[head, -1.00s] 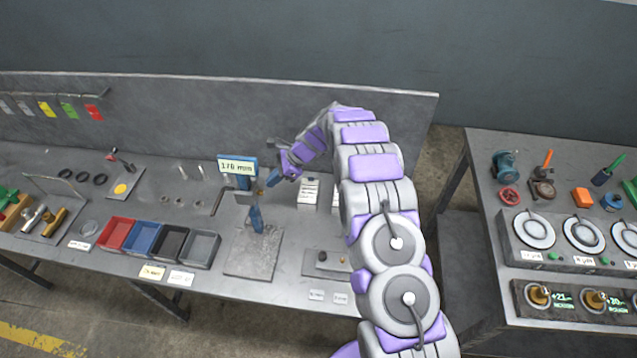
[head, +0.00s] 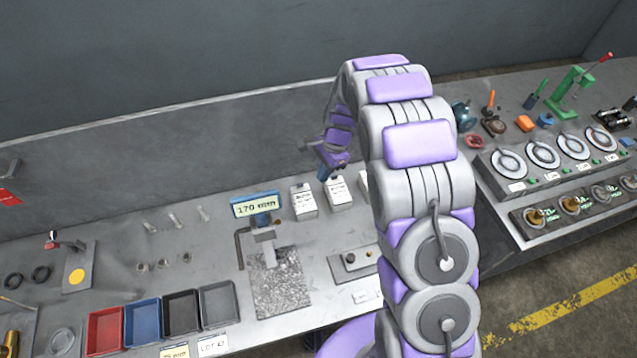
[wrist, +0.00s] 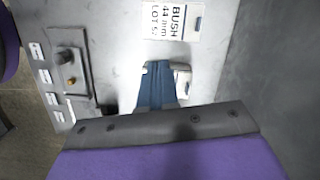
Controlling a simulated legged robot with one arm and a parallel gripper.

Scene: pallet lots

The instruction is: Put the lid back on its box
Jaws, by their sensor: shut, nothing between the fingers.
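Several small white boxes with printed labels stand in a row behind the middle of the bench. In the head view I see a left one (head: 304,202) and a middle one (head: 338,192); a third (head: 363,185) is partly hidden by my arm. My gripper (head: 325,173) is above and behind the middle box, its blue fingers shut and empty. In the wrist view the fingers (wrist: 155,84) partly cover a white box (wrist: 183,79). A box labelled BUSH 44 mm (wrist: 173,20) is beyond them. I cannot make out a separate lid.
A gauge with a 170 mm display (head: 256,205) stands on a grey plate (head: 280,290) left of the boxes. Red, blue, black and grey bins (head: 218,304) line the front left. A back panel (head: 180,140) rises behind.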

